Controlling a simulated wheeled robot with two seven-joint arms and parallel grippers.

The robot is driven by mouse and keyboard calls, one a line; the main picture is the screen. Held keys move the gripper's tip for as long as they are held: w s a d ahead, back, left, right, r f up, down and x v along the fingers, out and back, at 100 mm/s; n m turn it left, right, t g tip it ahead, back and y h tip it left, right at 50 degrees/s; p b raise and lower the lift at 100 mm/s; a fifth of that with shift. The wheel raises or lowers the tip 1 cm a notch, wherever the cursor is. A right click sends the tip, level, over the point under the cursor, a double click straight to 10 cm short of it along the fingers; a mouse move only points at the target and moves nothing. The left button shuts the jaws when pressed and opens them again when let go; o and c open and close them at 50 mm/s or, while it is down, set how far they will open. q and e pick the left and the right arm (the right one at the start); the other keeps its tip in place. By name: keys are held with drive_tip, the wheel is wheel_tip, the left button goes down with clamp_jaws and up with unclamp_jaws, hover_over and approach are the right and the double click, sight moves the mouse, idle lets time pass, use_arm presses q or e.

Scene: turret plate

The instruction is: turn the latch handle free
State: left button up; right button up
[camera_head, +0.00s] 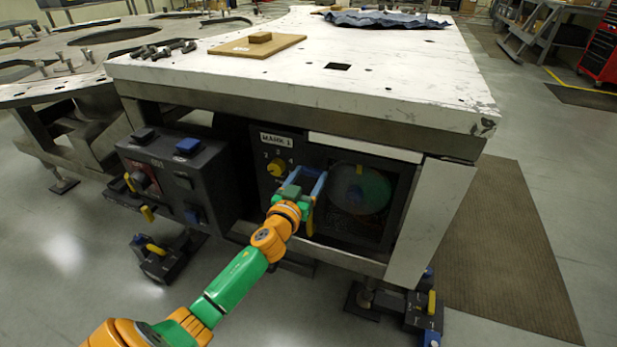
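My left gripper (307,183), green and blue on an orange and green arm, is at the front of the dark panel under the white table. It is just left of a round glass window (362,190). A small yellow piece (310,224) shows just below the gripper; it may be the latch handle, but I cannot tell. The gripper covers part of the panel, so I cannot see whether its fingers are open or touch anything. My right gripper is out of view.
A yellow knob (277,168) sits under the "MARK 1" label (277,139), up and left of the gripper. A dark control box (180,175) with blue and yellow parts stands left. A pale panel (432,222) slants at the right. The white tabletop (400,75) overhangs above.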

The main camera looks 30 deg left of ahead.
use_arm(q)
drive_tip(key=shift+c, duration=0.4)
drive_tip(key=shift+m, duration=0.3)
drive_tip(key=m, duration=0.3)
drive_tip(key=shift+m, duration=0.4)
drive_tip(key=m, duration=0.4)
drive_tip(key=shift+d+m+p, duration=0.1)
drive_tip(key=shift+m+p, duration=0.2)
drive_tip(key=shift+p, duration=0.1)
drive_tip(key=m, duration=0.4)
drive_tip(key=shift+f+m, duration=0.1)
drive_tip(key=shift+m, duration=2.4)
